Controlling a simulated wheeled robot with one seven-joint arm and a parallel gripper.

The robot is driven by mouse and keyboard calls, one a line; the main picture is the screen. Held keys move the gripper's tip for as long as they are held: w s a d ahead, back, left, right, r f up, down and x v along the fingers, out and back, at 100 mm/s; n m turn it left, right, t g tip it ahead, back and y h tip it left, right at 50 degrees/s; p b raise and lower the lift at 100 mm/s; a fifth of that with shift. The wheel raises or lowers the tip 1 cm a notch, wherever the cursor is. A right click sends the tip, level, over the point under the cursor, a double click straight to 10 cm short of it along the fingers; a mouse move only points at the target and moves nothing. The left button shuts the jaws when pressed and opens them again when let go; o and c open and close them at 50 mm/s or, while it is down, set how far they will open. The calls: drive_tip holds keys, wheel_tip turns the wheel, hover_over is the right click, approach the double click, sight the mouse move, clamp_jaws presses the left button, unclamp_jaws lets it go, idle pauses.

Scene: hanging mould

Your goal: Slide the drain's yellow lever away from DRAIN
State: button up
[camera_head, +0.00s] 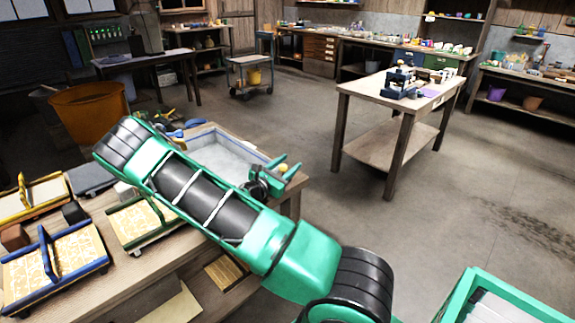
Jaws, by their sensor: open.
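A basin with a blue-grey rim (208,129) and a pale grey inside lies on the near workbench, partly hidden by my green arm. At its right corner, near the bench's end, my gripper (289,165) is open, its two green fingers pointing right. A small yellow piece (283,168), likely the drain's lever, shows between the fingers. I cannot tell whether the fingers touch it. The drain body and the word DRAIN cannot be made out.
On the same bench, left of my arm, stand moulds with yellow (36,208), blue (55,268) and green (140,221) frames. An orange tub (90,112) is behind. A wooden table (400,95) stands back right. The floor between is clear.

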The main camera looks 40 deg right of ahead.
drive_tip(key=a, duration=0.3)
drive_tip(key=s+a, duration=0.1)
drive_tip(key=a, duration=0.5)
drive_tip(key=shift+s+a, duration=0.2)
drive_tip(key=shift+s, duration=0.15)
